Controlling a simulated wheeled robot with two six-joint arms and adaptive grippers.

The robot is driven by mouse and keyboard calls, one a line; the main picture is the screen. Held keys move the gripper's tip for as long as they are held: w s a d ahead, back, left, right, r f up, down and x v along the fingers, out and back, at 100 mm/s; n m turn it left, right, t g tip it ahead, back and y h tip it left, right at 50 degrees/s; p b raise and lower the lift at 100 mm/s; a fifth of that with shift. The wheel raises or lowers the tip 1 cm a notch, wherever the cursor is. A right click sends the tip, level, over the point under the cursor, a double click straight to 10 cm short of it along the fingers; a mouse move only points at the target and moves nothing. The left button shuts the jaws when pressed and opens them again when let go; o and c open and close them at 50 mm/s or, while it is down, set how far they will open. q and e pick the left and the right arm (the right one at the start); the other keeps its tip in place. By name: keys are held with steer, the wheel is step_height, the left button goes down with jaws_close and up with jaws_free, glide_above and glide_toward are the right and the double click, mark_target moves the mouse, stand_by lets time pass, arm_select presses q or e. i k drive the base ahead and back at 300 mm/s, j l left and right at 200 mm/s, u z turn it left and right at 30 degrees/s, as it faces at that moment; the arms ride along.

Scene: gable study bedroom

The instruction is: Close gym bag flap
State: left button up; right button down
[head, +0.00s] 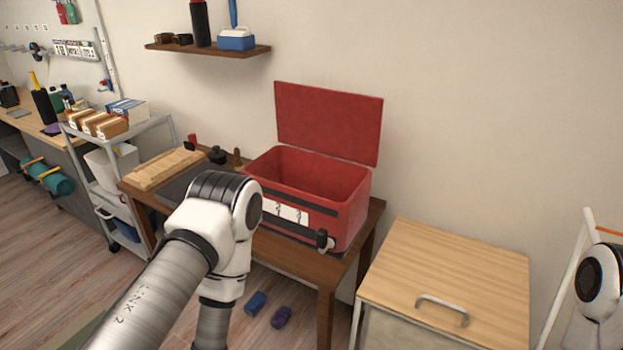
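The red gym bag (353,217) stands on a brown wooden table against the wall. Its flap (328,122) stands upright at the back edge, so the bag is open and its inside looks empty where I can see it. The front has dark straps, a white label (286,212) and a black fitting (322,239) near the right corner. My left arm crosses in front of the table and hides the bag's lower left side; its gripper is out of the picture. Only a part of my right arm shows at the right edge, without its gripper.
The wooden table (376,209) also holds a light wooden board (163,168) and a small black pot (217,155). A wood-topped cabinet (450,265) stands to the right. A wall shelf (208,49) hangs above left. Two small dumbbells lie on the floor.

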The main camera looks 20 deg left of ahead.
mark_target(345, 126)
steer(key=i+j+z, duration=0.25)
steer(key=j, duration=0.2)
steer(key=j+z, duration=0.3)
steer(key=i+j+z, duration=0.1)
steer(key=j+z, duration=0.15)
steer(key=j, duration=0.4)
